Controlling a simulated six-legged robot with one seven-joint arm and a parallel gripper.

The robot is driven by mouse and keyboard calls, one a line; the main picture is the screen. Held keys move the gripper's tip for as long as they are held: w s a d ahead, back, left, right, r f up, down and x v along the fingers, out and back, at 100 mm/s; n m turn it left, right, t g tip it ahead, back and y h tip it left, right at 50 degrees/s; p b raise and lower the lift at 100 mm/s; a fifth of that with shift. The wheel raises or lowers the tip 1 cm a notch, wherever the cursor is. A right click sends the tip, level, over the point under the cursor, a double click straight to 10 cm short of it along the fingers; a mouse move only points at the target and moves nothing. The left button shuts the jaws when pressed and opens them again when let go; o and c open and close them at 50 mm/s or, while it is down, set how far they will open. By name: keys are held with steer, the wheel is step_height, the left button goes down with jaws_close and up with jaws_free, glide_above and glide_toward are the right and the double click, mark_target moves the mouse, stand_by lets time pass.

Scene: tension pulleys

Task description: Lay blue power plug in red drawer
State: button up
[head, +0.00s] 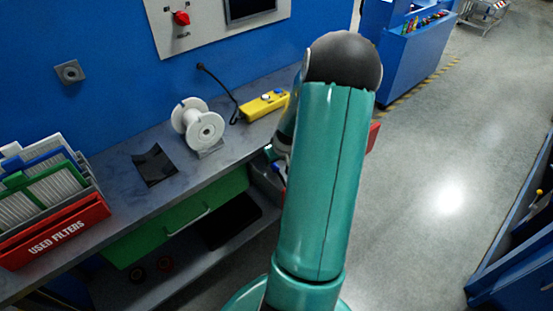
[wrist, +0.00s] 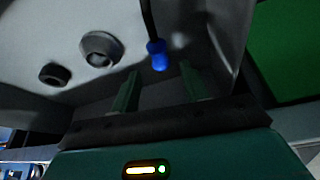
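The blue power plug (wrist: 157,56) shows in the wrist view at the end of a dark cord, over a grey surface. My gripper (wrist: 160,76) is open, with its two green fingers apart. The plug appears just beyond the fingertips, in line with the gap between them; no contact shows.
A round socket-like fitting (wrist: 101,50) and a dark knob (wrist: 54,74) are left of the plug. In the head view, the bench (head: 110,207) holds a white spool (head: 207,130), yellow controller (head: 264,104) and red filter box (head: 60,232). A green drawer (head: 165,222) is below.

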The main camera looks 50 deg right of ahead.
steer(key=shift+s+a+f, duration=0.2)
steer(key=shift+a+f, duration=0.15)
steer(key=shift+f, duration=0.2)
steer(key=shift+w+d+r, duration=0.15)
steer(key=shift+r, duration=0.4)
steer(key=v, duration=1.2)
steer(key=w+a+r+n, duration=0.1)
steer(key=w+a+r, duration=0.2)
steer(key=a+r, duration=0.5)
steer(key=w+a+r+n, duration=0.2)
steer(key=w+a+r, duration=0.1)
steer(key=a, duration=0.8)
steer(key=s+a+r+n+y, duration=0.1)
steer(key=s+a+r, duration=0.3)
steer(key=a, duration=0.6)
steer(key=s+a+r+t+y, duration=0.1)
steer(key=s+a+r, duration=0.3)
steer(key=a, duration=0.6)
steer(key=shift+s+n, duration=0.4)
steer(key=shift+s, duration=0.25)
